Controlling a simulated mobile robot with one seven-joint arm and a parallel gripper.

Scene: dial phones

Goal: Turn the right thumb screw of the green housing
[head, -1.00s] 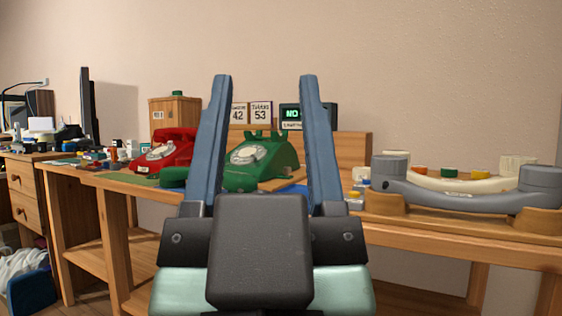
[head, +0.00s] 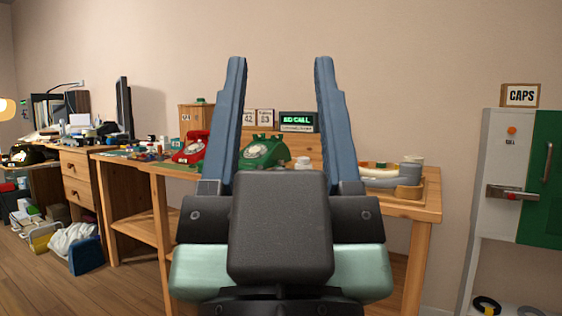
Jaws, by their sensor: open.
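The green housing (head: 263,152), a green dial phone with a pale dial, stands on the wooden workbench, seen between my gripper's fingers. Its thumb screws are too small to make out, and its lower part is hidden behind my gripper. My gripper (head: 281,125) is open and empty, with its two blue fingers pointing up in the picture. It is in front of the bench, apart from the phone.
A red phone (head: 191,148) stands left of the green one. Grey and cream handsets (head: 392,176) lie on a wooden stand at the bench's right end. Floor (head: 128,290) shows at lower left.

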